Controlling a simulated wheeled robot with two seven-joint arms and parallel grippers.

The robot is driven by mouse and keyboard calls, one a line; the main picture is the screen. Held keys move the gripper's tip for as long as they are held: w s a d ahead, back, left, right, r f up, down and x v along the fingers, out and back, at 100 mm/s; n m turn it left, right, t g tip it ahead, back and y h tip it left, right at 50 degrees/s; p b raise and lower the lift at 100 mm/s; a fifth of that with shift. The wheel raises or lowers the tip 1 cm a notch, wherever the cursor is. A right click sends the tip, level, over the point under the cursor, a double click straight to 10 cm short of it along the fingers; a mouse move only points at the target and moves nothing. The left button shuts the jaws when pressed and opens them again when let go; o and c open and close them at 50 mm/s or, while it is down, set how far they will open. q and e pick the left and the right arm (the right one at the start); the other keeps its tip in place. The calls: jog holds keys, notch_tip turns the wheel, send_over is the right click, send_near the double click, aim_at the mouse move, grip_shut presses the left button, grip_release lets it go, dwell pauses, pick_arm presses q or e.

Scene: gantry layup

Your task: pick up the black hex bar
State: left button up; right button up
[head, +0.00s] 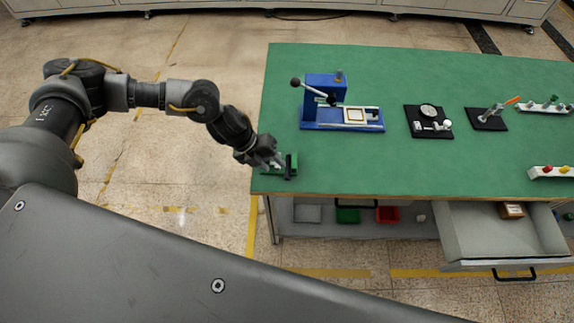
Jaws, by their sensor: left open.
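My left gripper (279,165) is at the front left corner of the green table, pointing down and to the right. It is open. A small dark upright piece (288,171) with green beside it shows right at the fingertips. It may be the black hex bar, but it is too small and too covered by the gripper to be sure. I cannot tell whether the fingers touch it. No other black bar stands out on the table. My right gripper is not in view.
The green table (400,172) holds a blue press (325,92), a black plate with a dial gauge (429,121), another black fixture (486,119) and white racks (550,172) at the right. An open drawer (500,235) juts out below. The table's front middle is clear.

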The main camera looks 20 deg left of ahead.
aim_at(286, 174)
pick_arm(q)
jog(key=shift+x, duration=0.85)
jog(key=shift+w+d+f+p, duration=0.1)
jog(key=shift+d+f+p, duration=0.2)
jog(key=shift+p, duration=0.2)
jog(key=p+x, duration=0.1)
jog(key=x, duration=0.2)
jog(key=shift+w+f, duration=0.2)
jog(key=shift+w, duration=0.05)
jog(key=shift+d+f, duration=0.2)
jog(key=shift+f, duration=0.2)
jog(key=shift+w, duration=0.1)
grip_shut()
